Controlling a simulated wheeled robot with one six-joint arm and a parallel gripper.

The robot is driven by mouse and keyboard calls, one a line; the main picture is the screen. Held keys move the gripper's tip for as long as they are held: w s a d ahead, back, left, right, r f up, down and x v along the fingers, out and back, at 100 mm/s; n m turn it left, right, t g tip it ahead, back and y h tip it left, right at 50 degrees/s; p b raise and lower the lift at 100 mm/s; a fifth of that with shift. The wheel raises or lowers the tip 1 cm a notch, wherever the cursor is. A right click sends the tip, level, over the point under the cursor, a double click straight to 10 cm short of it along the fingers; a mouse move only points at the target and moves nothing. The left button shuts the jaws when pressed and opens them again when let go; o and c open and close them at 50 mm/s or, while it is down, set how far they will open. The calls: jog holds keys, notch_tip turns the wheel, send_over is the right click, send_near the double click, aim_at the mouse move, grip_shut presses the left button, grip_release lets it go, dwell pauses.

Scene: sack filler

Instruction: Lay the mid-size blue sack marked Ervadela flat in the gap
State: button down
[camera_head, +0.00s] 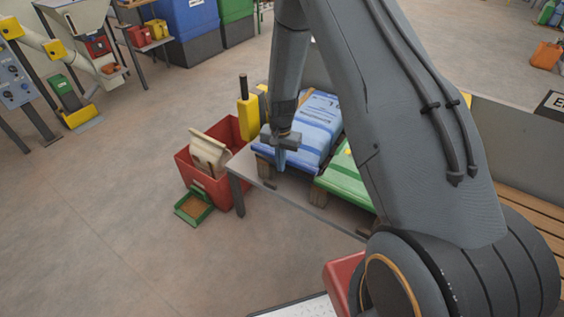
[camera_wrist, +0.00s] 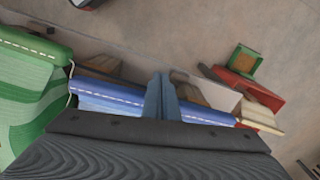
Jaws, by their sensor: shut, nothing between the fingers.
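A blue sack (camera_head: 320,116) lies flat on wooden supports on the grey table, its stitched end toward the front edge. Any name on it is not legible, so I cannot tell if it is the Ervadela one. In the wrist view the blue sack (camera_wrist: 105,97) runs behind my fingers. My gripper (camera_head: 281,160) points down at the front end of the blue sack, shut and empty. In the wrist view my gripper (camera_wrist: 163,92) shows its fingers together; I cannot tell if they touch the sack. A gap is not clearly visible; my arm hides part of the table.
A green sack (camera_head: 345,178) lies on the right of the blue one, also in the wrist view (camera_wrist: 28,88). A red bin (camera_head: 188,165) holding a beige sack (camera_head: 208,155) and a small green tray (camera_head: 194,208) stand left of the table. Open floor lies left.

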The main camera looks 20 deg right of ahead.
notch_tip(320, 180, up, 10)
jog(key=s+a+b, duration=0.1)
jog(key=s, duration=0.1)
jog(key=shift+s+a, duration=0.15)
jog(key=shift+a, duration=0.1)
jog(key=s+r+n, duration=0.3)
jog(key=s+r, duration=0.4)
jog(key=s, duration=0.4)
jog(key=s+d+r+n, duration=0.1)
jog(key=s+r+n, duration=0.3)
jog(key=s+r, duration=0.3)
jog(key=s, duration=0.5)
jog(key=shift+r+t, duration=0.3)
jog(key=shift+r, duration=0.05)
jog(key=shift+d, duration=0.1)
